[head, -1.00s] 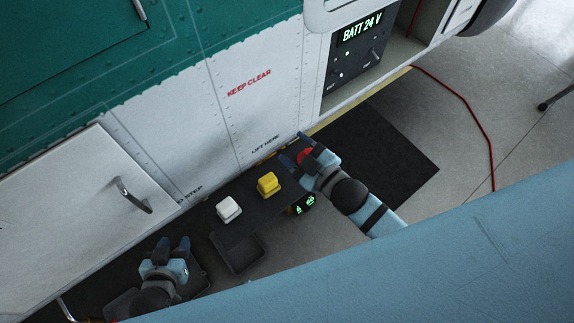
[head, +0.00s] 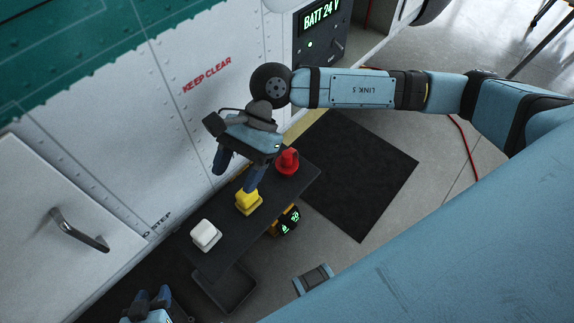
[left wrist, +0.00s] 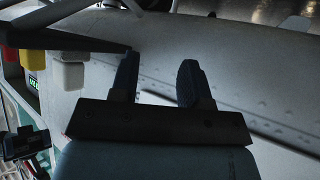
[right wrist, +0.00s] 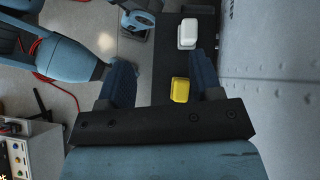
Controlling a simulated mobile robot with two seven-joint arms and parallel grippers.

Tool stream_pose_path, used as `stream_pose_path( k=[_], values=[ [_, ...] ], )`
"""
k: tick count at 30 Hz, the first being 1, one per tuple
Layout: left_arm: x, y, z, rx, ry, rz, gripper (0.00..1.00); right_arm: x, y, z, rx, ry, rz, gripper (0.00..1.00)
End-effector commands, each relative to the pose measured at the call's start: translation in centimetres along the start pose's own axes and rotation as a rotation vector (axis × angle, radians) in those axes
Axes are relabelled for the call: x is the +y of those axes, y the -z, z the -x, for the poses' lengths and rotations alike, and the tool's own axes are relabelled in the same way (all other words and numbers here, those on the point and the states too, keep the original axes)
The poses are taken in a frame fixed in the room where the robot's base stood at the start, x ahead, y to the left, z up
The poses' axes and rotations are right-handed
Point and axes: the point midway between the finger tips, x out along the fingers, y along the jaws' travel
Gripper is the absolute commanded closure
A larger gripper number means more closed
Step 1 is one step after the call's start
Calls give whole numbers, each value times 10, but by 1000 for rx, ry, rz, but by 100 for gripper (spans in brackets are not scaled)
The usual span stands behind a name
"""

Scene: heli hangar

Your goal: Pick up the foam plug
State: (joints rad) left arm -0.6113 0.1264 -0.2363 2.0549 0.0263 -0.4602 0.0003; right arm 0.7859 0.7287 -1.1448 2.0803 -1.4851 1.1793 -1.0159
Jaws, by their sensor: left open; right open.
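A red piece (head: 288,161), a yellow piece (head: 247,202) and a white piece (head: 205,235) stand in a row on a dark narrow shelf (head: 220,260). I cannot tell which one is the foam plug. My right gripper (head: 236,176) is open and empty, above the shelf by the yellow piece; one finger overlaps that piece in the head view. In the right wrist view the yellow piece (right wrist: 180,90) shows between the open fingers, with the white piece (right wrist: 188,33) farther up. My left gripper (head: 148,298) is open and empty at the bottom left, away from the pieces.
The white and green helicopter side (head: 140,100) rises behind the shelf. A dark open tray (head: 224,288) is below the shelf's front. A yellow device with green digits (head: 287,221) is under it. A black mat (head: 355,175) lies on the floor to the right.

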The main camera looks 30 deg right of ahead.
Motion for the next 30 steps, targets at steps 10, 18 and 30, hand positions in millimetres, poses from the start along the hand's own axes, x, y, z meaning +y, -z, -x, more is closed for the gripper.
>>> stream_pose_path(
  k=[10, 18, 30],
  values=[
    [-2, -20, -17, 2, -3, 6, 57, 6, 118, 87, 703, -164, 310, 41],
    [0, -21, -19, 1, -5, 12, 57, 9, 141, 98, 808, -202, 334, 41],
    [2, -21, -20, 3, -5, 16, 57, 11, 189, 52, 805, -200, 334, 41]
  ],
)
